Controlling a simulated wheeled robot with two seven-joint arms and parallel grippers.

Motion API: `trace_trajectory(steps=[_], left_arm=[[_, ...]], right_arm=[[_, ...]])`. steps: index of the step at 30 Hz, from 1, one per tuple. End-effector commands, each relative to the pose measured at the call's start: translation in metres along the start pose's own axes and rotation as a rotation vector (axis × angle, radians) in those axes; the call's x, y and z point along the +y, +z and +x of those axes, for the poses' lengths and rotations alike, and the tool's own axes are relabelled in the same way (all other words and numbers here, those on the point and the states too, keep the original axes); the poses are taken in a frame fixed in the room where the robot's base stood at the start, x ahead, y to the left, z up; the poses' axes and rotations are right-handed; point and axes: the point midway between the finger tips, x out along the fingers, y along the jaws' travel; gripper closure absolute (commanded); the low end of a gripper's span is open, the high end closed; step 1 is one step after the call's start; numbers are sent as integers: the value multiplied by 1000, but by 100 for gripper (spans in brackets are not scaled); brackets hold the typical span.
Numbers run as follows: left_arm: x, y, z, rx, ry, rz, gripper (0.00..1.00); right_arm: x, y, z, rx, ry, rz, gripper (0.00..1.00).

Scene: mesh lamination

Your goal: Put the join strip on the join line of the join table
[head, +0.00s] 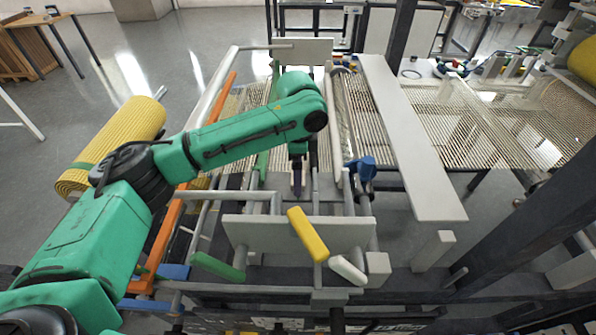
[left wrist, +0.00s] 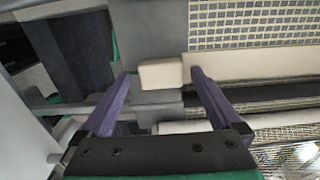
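My left gripper (head: 298,186) reaches down over the machine in the middle of the head view. In the left wrist view its two purple fingers (left wrist: 162,74) stand wide apart, with a small cream block (left wrist: 160,74) between their tips. I cannot tell whether they touch it. A cream band (left wrist: 245,66) runs to the right from near the right finger, along the mesh edge. I cannot tell for sure which piece is the join strip. The join table seems to be the frame under my gripper, with mesh (head: 368,125) beside it; the join line is not clear. My right gripper is not in view.
A long pale board (head: 415,140) lies right of the gripper. Yellow (head: 308,234), green (head: 217,266) and white (head: 347,270) handles stick out in front of a pale plate (head: 255,234). A yellow mesh roll (head: 120,145) is left, beyond my arm. A dark post (head: 530,215) stands right.

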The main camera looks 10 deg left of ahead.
Motion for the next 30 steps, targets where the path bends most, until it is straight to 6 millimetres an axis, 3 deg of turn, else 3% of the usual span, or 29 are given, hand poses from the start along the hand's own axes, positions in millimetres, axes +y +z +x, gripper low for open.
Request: trace_trajectory(steps=[4, 8, 17, 19, 30], left_arm=[[0, 0, -4, 0, -1, 0, 2], [0, -1, -21, 2, -3, 1, 2], [0, -1, -99, 3, -2, 1, 2], [-1, 0, -114, -1, -3, -1, 2], [0, 0, -122, 0, 1, -1, 2]], right_arm=[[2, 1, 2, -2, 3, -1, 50], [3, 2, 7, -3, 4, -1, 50], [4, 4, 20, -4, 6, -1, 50], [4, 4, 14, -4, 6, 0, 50], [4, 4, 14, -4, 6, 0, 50]])
